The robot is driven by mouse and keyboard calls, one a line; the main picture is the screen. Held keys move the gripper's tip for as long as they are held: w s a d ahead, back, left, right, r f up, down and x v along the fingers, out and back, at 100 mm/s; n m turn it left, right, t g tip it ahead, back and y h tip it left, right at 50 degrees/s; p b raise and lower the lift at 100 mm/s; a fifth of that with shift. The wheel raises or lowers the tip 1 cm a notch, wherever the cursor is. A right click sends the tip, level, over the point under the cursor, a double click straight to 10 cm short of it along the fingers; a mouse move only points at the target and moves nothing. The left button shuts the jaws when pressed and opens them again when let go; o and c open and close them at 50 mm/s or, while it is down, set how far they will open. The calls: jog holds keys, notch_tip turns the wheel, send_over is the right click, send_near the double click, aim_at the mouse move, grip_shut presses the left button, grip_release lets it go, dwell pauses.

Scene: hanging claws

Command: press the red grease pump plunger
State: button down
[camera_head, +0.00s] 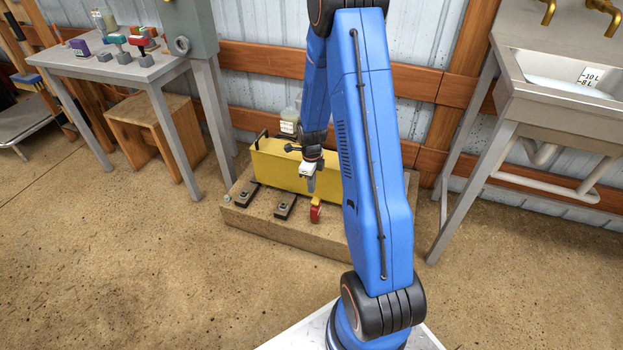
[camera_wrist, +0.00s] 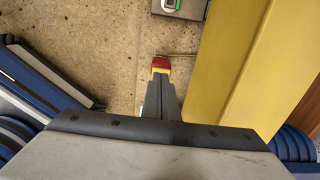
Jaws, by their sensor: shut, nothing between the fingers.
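A small red piece with a yellow part (camera_head: 315,214), which looks like the grease pump plunger, stands on the stone-like slab in front of the yellow box. In the wrist view the red plunger (camera_wrist: 160,63) shows just beyond my fingertips, with yellow at its near side. My gripper (camera_head: 311,186) is shut and empty, pointing down just above the plunger in the head view. In the wrist view the closed fingertips (camera_wrist: 160,80) overlap the plunger's near edge. I cannot tell whether they touch it.
The yellow box (camera_head: 275,168) stands close behind, beside my gripper. Dark pedals (camera_head: 286,205) lie left of the plunger on the slab (camera_head: 265,228). A table (camera_head: 118,68) with coloured pieces stands left, a sink (camera_head: 560,100) right. The front floor is open.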

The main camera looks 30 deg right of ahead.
aim_at(316, 201)
jog(key=shift+f, duration=2.45)
jog(key=shift+f, duration=1.45)
